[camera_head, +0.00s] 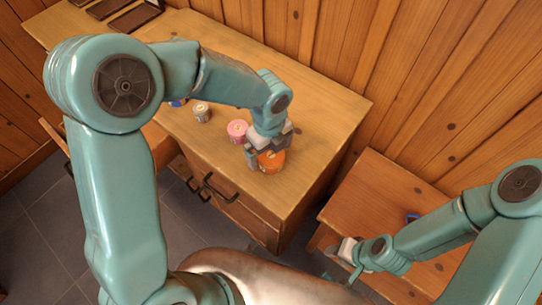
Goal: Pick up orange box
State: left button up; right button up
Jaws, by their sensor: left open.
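The orange box (271,163) is a small round orange piece on the wooden desk top, near its front right part. My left gripper (257,158) is open and right at the orange box, its fingers covering part of it from above and the left. I cannot tell whether the fingers touch it. My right gripper (342,262) is at the lower right, by the edge of a lower wooden surface, away from the orange box. I cannot make out its jaws.
A pink spool (237,130) stands just left of my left gripper on the desk (330,98). A grey-white spool (201,112) and a blue item (178,103) are further left. Dark trays (135,17) lie at the far left. A blue ring-like thing (412,217) lies on the lower table (365,190).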

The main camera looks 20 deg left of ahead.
pick_arm(q)
jog(key=shift+s+d+f, duration=0.1)
jog(key=shift+s+f, duration=0.05)
jog(key=shift+f, duration=0.35)
jog(key=c, duration=1)
jog(key=shift+r, duration=0.1)
